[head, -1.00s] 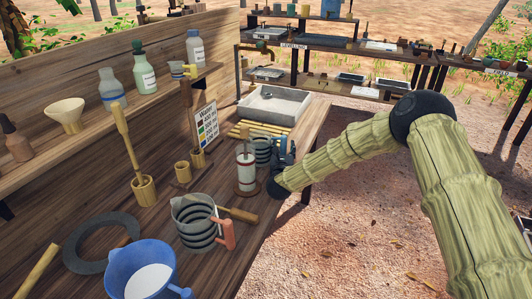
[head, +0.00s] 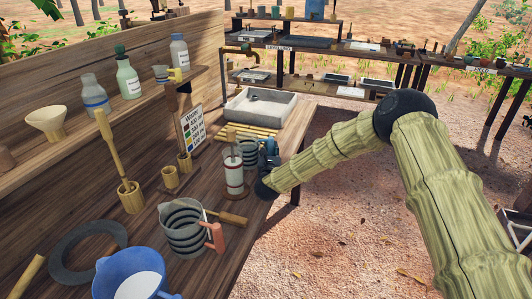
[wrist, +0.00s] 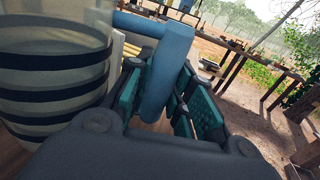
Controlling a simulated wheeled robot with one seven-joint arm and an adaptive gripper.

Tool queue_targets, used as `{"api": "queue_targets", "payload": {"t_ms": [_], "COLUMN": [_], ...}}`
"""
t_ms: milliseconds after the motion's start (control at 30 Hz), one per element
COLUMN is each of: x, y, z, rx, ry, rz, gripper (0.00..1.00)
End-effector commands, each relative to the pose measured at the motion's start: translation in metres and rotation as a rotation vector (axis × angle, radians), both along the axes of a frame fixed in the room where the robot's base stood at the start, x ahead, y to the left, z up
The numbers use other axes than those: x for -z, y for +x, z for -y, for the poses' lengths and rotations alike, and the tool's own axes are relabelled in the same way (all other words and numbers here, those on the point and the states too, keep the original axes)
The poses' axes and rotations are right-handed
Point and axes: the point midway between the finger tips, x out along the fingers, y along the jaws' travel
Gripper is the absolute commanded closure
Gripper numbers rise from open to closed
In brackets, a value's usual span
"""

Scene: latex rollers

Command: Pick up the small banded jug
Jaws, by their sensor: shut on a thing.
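The small banded jug (head: 247,152) is clear with dark bands and has a blue handle. In the head view it is at the middle of the bench, behind a white and red cylinder that partly hides it. In the wrist view the jug (wrist: 48,85) fills the left side, upright, and its blue handle (wrist: 168,70) stands between my teal finger pads. My gripper (head: 267,160) is at the jug's right side, near the bench edge, shut on the handle; it also shows in the wrist view (wrist: 163,100). The jug's base is hidden, so I cannot tell if it touches the bench.
A larger banded jug (head: 185,240) with a pink handle stands in front. The white and red cylinder (head: 233,175) is close to the small jug. Yellow sticks (head: 245,130) and a grey tray (head: 240,112) lie behind. Open ground is to the right.

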Motion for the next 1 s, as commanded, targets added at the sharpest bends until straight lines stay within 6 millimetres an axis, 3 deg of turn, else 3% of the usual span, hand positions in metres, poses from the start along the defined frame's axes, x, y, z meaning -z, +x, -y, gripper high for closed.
{"api": "queue_targets", "payload": {"t_ms": [367,600,1000], "x": [-0.016,-0.037,-0.039], "y": [0.001,0.001,-0.035], "z": [0.000,0.001,0.027], "rx": [0.000,0.001,0.001], "ry": [0.002,0.002,0.002], "rz": [0.002,0.003,0.001], "gripper": [1.00,1.00,1.00]}}
